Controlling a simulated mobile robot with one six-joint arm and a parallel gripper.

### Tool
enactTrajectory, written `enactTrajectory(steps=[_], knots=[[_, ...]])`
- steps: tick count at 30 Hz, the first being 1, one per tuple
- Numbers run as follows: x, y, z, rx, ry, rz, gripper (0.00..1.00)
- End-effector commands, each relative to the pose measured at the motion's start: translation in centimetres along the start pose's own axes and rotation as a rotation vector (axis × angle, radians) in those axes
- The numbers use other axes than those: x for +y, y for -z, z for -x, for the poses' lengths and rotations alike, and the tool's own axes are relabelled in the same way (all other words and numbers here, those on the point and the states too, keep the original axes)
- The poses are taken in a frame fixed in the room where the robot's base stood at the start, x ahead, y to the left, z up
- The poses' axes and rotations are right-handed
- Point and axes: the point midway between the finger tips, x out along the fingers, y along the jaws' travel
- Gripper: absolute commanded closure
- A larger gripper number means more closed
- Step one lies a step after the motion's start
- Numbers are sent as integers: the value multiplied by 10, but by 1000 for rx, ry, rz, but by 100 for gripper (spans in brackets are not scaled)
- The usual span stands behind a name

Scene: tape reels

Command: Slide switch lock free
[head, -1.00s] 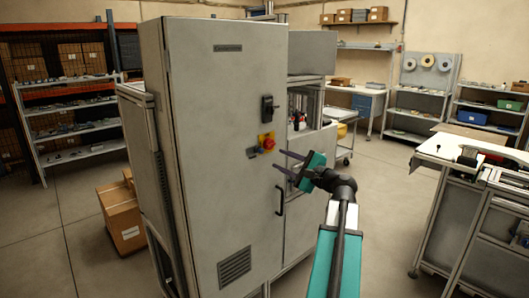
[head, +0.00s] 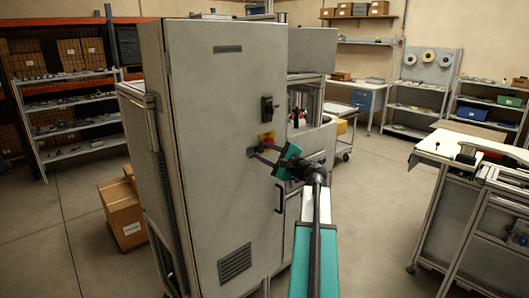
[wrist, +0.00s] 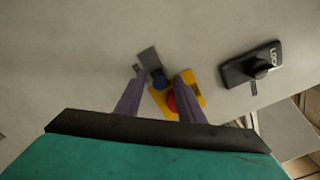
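The yellow switch plate (head: 266,136) is on the front of the grey cabinet (head: 225,190); it also shows in the wrist view (wrist: 195,87). Its red knob (wrist: 171,102) is partly behind my right finger. A blue piece (wrist: 159,78), apparently the lock, sits on a grey flat bar (wrist: 149,59) at the plate's edge. My gripper (head: 257,150) points at the cabinet front. In the wrist view its purple fingers (wrist: 160,74) are apart, one on each side of the blue piece. I cannot tell whether they touch it. In the head view the gripper partly hides the switch.
A black door latch (wrist: 250,65) stands out near the switch. A vertical handle (head: 279,198) is below my gripper on the cabinet. A workbench (head: 440,150) stands at the right. Open floor (head: 375,220) lies between cabinet and bench.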

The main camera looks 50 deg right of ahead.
Motion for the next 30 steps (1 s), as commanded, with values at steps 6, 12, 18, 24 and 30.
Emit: enactTrajectory(steps=[6,12,18,24,30], knots=[[0,0,0,0,0,0,72],[0,0,0,0,0,0,100],[0,0,0,0,0,0,100],[9,-11,1,0,0,0,100],[16,-21,1,0,-1,1,100]])
